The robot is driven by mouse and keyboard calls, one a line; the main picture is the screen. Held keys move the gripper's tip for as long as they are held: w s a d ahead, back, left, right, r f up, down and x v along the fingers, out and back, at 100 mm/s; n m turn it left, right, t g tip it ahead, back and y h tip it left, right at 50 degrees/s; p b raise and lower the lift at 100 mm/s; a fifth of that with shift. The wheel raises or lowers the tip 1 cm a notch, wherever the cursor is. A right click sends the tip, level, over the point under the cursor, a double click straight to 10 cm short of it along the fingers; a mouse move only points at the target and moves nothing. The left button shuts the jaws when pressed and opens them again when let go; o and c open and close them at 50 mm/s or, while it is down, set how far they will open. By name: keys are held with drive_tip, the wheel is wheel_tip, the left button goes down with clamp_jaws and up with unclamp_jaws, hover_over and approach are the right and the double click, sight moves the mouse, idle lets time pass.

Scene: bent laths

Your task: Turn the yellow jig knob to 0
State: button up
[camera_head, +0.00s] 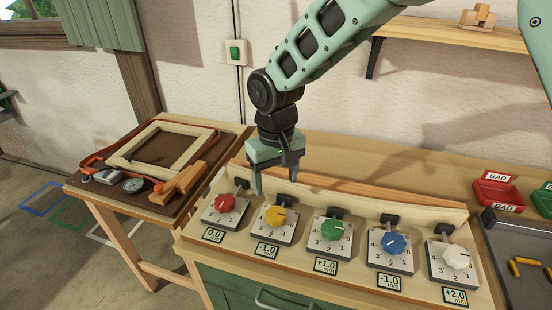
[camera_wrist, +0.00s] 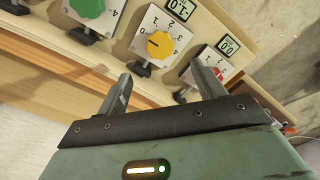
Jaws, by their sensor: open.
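The yellow knob (camera_head: 276,215) sits on a pale numbered dial plate, second from the left in the row. A card reading -1.0 (camera_head: 265,250) is below it. Its dark pointer mark points to the upper right in the head view. In the wrist view the yellow knob (camera_wrist: 161,45) shows this mark pointing left, toward the side with the 0; the exact reading is unclear. My gripper (camera_head: 275,186) is open and empty, above and behind the yellow knob. In the wrist view my gripper's fingers (camera_wrist: 161,72) point toward the knob's plate, apart from it.
A red knob (camera_head: 225,203) is to the left; green (camera_head: 332,229), blue (camera_head: 393,244) and white (camera_head: 456,257) knobs are to the right. Small black clamps stand behind the dials. A wooden frame (camera_head: 125,160) lies on the left table. Red bins (camera_head: 497,193) stand at right.

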wheel_tip(320, 180, up, 7)
drive_tip(key=shift+b, duration=0.4)
drive_tip(key=shift+s, duration=0.1)
drive_tip(key=s+d+n, duration=0.1)
drive_tip(key=s+d, duration=0.5)
drive_tip(key=s, duration=0.6)
drive_tip(key=s+d+n, duration=0.1)
drive_tip(key=s+d, duration=0.4)
drive_tip(key=s, duration=0.7)
drive_tip(key=shift+d+f+n+y, duration=0.3)
drive_tip(key=shift+d+f, duration=0.05)
drive_tip(key=shift+d, duration=0.05)
